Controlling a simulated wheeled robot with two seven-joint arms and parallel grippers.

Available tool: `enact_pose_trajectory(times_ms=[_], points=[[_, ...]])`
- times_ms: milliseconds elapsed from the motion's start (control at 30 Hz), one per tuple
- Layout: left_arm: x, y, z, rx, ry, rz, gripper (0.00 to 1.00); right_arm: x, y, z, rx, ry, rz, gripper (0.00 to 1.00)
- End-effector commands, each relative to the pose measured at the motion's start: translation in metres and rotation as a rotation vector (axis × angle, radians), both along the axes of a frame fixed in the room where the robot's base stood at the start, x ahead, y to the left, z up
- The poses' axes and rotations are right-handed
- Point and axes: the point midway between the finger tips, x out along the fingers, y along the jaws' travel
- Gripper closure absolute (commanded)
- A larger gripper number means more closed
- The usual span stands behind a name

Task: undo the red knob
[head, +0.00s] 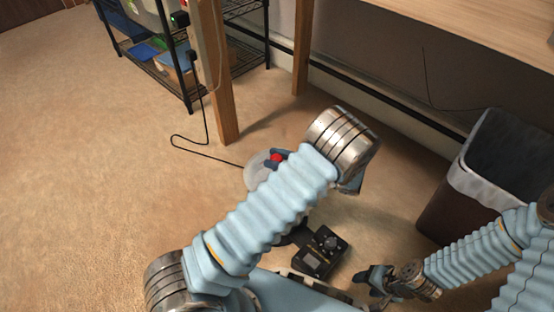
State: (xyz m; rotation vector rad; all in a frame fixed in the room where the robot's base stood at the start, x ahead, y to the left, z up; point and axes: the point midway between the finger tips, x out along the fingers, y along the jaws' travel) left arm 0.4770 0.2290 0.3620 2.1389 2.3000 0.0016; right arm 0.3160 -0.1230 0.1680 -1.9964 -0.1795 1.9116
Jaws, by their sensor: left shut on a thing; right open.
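The red knob (277,157) shows as a small red patch on a pale, rounded object (257,174) on the floor, near the middle of the head view. My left gripper (279,154) is shut on the red knob; a dark finger shows beside it. My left forearm and wrist cover most of the knob, the gripper and the object's right side. My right gripper (376,281) is open and empty at the lower right, apart from the knob.
A lined waste bin (462,190) stands at the right. A wooden table leg (215,75), a cable (190,143) and a black wire shelf (180,75) are behind. The carpet at left is clear.

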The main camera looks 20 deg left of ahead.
Motion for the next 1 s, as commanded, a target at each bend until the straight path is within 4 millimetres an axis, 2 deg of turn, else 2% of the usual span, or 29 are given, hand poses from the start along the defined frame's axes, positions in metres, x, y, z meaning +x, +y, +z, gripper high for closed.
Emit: enact_pose_trajectory(times_ms=[333,367,500,833,1000], points=[[0.0,0.0,-0.001,-0.001,0.003,0.034,0.93,0.0,0.0,-0.001,0.0,0.0,0.0,0.43],[0.0,0.0,-0.001,-0.001,0.003,0.034,0.6,0.0,0.0,-0.001,0.0,0.0,0.0,0.43],[0.0,0.0,-0.001,-0.001,0.002,0.033,0.39,0.0,0.0,-0.001,0.0,0.0,0.0,0.43],[0.0,-0.002,0.0,-0.001,0.001,0.032,0.37,0.0,0.0,-0.001,0.0,0.0,0.0,0.43],[0.003,-0.024,0.0,-0.001,0.001,0.029,0.37,0.0,0.0,0.001,0.0,0.0,0.0,0.43]])
